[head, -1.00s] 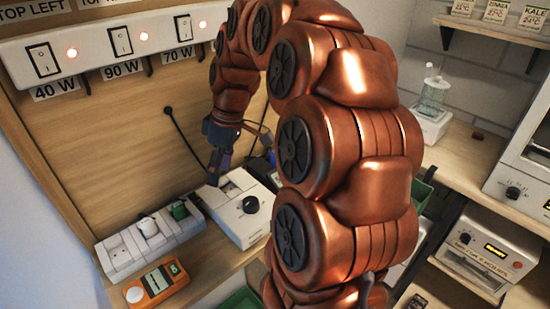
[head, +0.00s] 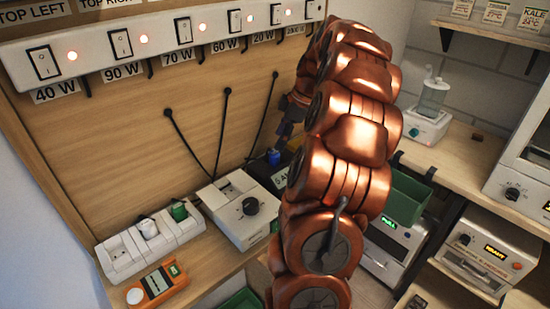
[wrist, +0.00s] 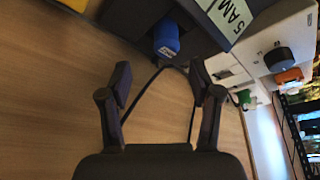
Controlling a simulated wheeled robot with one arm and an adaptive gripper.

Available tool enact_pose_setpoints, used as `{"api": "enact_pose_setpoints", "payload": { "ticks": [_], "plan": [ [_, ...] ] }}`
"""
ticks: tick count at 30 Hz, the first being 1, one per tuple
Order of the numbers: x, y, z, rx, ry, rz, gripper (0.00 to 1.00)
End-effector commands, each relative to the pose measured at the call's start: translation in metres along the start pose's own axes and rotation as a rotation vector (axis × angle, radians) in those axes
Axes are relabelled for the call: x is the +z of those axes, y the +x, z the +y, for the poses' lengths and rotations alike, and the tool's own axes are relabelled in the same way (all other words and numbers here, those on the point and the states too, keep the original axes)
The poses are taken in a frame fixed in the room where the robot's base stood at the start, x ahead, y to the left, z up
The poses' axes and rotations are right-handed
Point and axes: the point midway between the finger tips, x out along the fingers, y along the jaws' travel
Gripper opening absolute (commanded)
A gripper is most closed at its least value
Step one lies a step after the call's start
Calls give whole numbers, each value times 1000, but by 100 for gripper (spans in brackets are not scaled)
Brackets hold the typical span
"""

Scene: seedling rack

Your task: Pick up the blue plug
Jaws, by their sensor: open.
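The blue plug (head: 273,157) stands at the back of the bench, beside the dark box labelled "5 AM" (head: 281,178). In the wrist view the blue plug (wrist: 166,38) shows at the top, next to the dark box (wrist: 230,18), with a black cable running from it. My gripper (wrist: 160,85) is open and empty, its two fingers spread below the plug in the picture and apart from it. In the head view my gripper is mostly hidden behind my copper arm, near the back panel.
A white box with a black knob (head: 248,222) stands left of the dark box. A power strip (head: 150,240) holds a white and a green plug (head: 179,211); an orange meter (head: 157,285) lies in front. Black cables hang on the wooden panel (head: 150,150). A green bin (head: 408,195) is at right.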

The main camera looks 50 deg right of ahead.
Motion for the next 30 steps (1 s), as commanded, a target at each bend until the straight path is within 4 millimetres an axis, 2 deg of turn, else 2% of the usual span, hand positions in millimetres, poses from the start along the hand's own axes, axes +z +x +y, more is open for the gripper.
{"api": "enact_pose_setpoints", "payload": {
  "ticks": [11,24,30],
  "plan": [
    [1,15,-4,-3,2,-2,63],
    [3,58,-10,-3,2,-1,63],
    [3,59,-9,-1,1,-1,63]
  ]
}}
